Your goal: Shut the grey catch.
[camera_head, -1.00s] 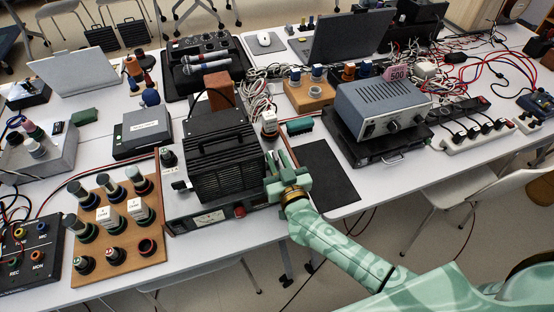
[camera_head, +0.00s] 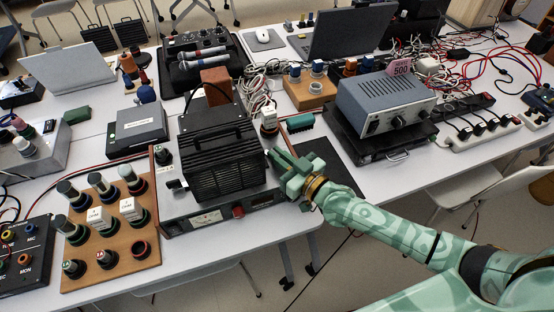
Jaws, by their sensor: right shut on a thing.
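My right gripper (camera_head: 283,163) comes in from the right. It is at the right side of the black ribbed box (camera_head: 222,160), which stands on a grey unit with a meter and a red knob (camera_head: 238,211). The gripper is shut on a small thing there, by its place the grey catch. My fingers hide the catch, so I cannot see its shape or how far it is shut. My left gripper is not in view.
A wooden board with dark knobs (camera_head: 151,250) lies at the left front. A white-labelled knob (camera_head: 269,117) and a green block (camera_head: 299,122) stand close behind my gripper. A blue-grey power unit (camera_head: 385,103) is at the right. Cables lie behind.

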